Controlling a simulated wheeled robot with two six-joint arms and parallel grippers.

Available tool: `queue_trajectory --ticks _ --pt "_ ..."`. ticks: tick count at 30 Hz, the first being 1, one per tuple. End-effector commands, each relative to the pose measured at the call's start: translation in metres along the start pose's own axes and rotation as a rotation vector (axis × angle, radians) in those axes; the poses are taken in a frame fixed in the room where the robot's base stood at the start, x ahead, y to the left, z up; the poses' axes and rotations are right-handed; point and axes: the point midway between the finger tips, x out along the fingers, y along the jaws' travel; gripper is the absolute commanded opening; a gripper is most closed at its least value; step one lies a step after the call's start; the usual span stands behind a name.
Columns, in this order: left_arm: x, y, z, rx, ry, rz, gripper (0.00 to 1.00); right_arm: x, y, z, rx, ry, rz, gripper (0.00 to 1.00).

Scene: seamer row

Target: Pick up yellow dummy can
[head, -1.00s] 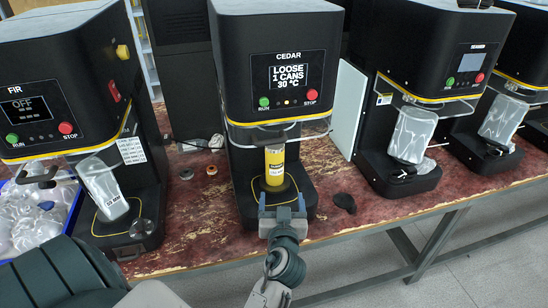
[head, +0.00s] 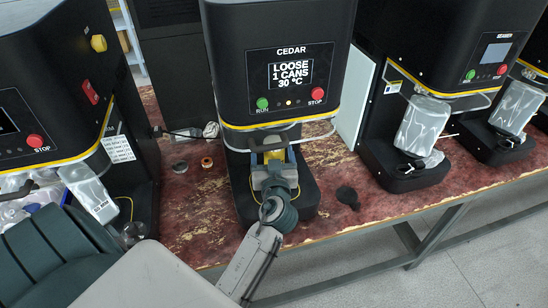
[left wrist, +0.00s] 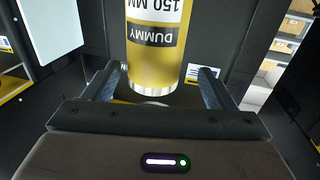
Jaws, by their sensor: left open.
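The yellow dummy can (left wrist: 155,55) shows large in the left wrist view, with "DUMMY" and "150 MM" lettering and a silver rim. My left gripper (left wrist: 160,70) is open, with one finger at each side of the can and a visible gap on both sides. In the head view, my left gripper (head: 272,160) is inside the opening of the CEDAR machine (head: 240,95). My right gripper is not in view.
The CEDAR machine's display reads "LOOSE 1 CANS 30 °C". A clear guard (head: 315,135) hangs just above my gripper. A black flat piece (head: 347,197) lies on the worn red bench (head: 325,222) at right. Other machines stand on both sides.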

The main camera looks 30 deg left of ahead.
Motion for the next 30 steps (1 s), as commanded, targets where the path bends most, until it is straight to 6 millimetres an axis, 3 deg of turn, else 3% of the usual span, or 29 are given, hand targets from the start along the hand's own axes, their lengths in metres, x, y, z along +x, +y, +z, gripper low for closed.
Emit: queue_trajectory --ticks 6,12,20,23,30 --pt "0.025 0.005 -0.007 0.004 0.001 0.000 0.79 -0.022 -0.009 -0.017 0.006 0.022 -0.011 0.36" --pt "0.049 0.007 -0.003 0.003 0.000 0.000 0.79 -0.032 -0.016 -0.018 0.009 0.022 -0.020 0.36" --pt "0.052 0.007 -0.001 0.000 0.000 0.000 0.79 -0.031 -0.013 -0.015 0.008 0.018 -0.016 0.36" --pt "0.052 0.007 -0.001 0.000 0.000 0.000 0.63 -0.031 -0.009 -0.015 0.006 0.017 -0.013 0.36" --pt "0.051 0.007 -0.001 0.001 0.000 0.000 0.16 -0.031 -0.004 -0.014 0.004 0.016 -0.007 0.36"
